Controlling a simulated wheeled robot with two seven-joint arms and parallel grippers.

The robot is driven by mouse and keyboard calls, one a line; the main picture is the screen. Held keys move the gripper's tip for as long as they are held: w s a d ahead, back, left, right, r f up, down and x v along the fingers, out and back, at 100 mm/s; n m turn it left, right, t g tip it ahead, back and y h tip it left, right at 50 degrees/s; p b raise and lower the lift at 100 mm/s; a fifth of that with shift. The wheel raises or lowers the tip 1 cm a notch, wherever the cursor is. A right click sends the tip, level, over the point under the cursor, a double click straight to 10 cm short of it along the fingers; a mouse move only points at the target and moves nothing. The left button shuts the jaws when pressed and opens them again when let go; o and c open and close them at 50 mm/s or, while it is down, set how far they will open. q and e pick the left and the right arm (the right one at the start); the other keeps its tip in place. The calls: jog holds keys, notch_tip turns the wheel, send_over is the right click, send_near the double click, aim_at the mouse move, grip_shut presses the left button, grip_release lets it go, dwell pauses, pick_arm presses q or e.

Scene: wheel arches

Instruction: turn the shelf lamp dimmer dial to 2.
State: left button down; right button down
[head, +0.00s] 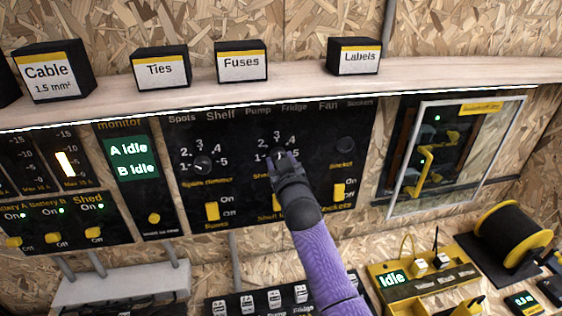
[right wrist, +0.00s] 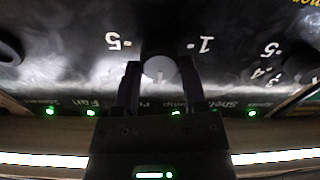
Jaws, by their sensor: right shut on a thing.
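The shelf lamp dimmer dial (right wrist: 160,68) sits between the two fingers of my right gripper (right wrist: 155,85) in the right wrist view, where its scale appears upside down with 5 at left and 1 at right. In the head view my right gripper (head: 279,160) covers most of this dial on the black panel (head: 240,150). The numbers 1 to 5 show around it, and its label below is partly hidden. The gripper is shut on the dial. I cannot make out which number the dial points to. My left gripper is not in view.
A similar spots dimmer dial (head: 202,167) is to the left. Yellow rocker switches (head: 212,211) sit below, and a round black socket knob (head: 346,144) is to the right. A wooden shelf (head: 290,84) with labelled boxes runs above; a clear-fronted case (head: 390,190) hangs at right.

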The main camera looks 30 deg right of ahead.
jog(key=n+p, duration=0.1)
jog(key=n, duration=0.8)
dwell(0.6)
jog(key=shift+c, duration=0.7)
grip_release()
jog(key=shift+p, duration=0.3)
